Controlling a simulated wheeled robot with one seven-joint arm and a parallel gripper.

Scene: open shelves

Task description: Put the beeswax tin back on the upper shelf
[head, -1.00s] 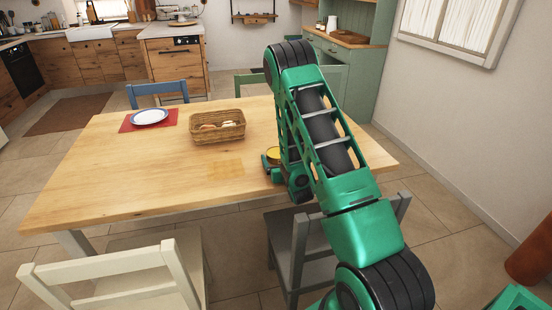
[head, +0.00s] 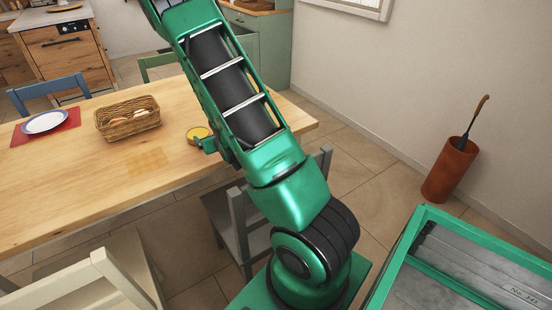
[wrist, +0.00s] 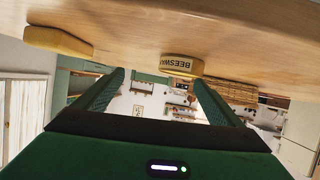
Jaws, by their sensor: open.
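The beeswax tin (wrist: 183,65) is a round, flat, yellow tin with dark lettering on its side, resting on the wooden table. In the wrist view the table appears at the top. My gripper (wrist: 158,77) is open, and the tin shows beyond its fingertips, closer to the right finger; I see no contact. In the head view a yellow round tin (head: 198,133) shows just left of my arm, which hides most of my gripper. I cannot identify the upper shelf.
A wicker basket (head: 128,122) with bread and a plate (head: 45,122) on a red mat stand on the table (head: 60,190). A grey chair (head: 238,222) and a cream chair (head: 95,270) stand at its near side. A green cabinet (head: 262,50) is behind.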

